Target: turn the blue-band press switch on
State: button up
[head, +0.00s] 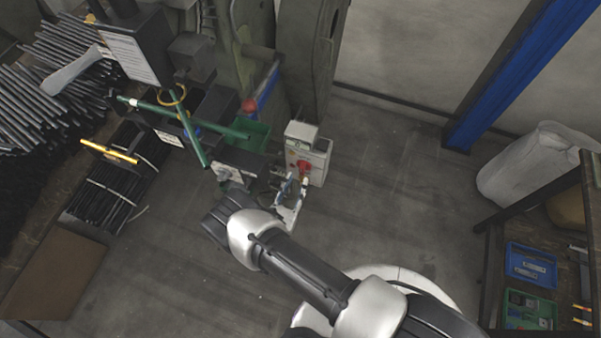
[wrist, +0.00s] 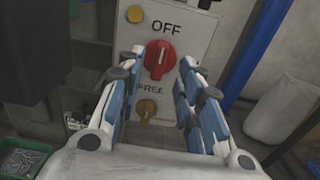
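The grey-white switch box (head: 307,152) stands beside a press with a blue band (head: 268,86) in the head view. Its red rotary switch (wrist: 158,57) is in the upper middle of the wrist view, with OFF printed above it and FREE below. A pale mark sits near the upper part of the knob. The red switch also shows in the head view (head: 303,165). My gripper (wrist: 159,68) is open, its blue-sided fingers on either side of the red switch in the picture. In the head view my gripper (head: 291,188) is just in front of the box. I cannot tell if it touches.
A yellow button (wrist: 135,14) is above the switch and a brass-coloured knob (wrist: 147,108) below it. Green bars (head: 190,130) and a green bin (head: 250,135) are left of the box. A blue post (head: 500,85) stands right. Floor right of the box is clear.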

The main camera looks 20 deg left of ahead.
aim_at(301, 171)
jog(key=w, duration=0.5)
jog(key=shift+d, duration=0.15)
jog(key=shift+s, duration=0.1)
grip_shut()
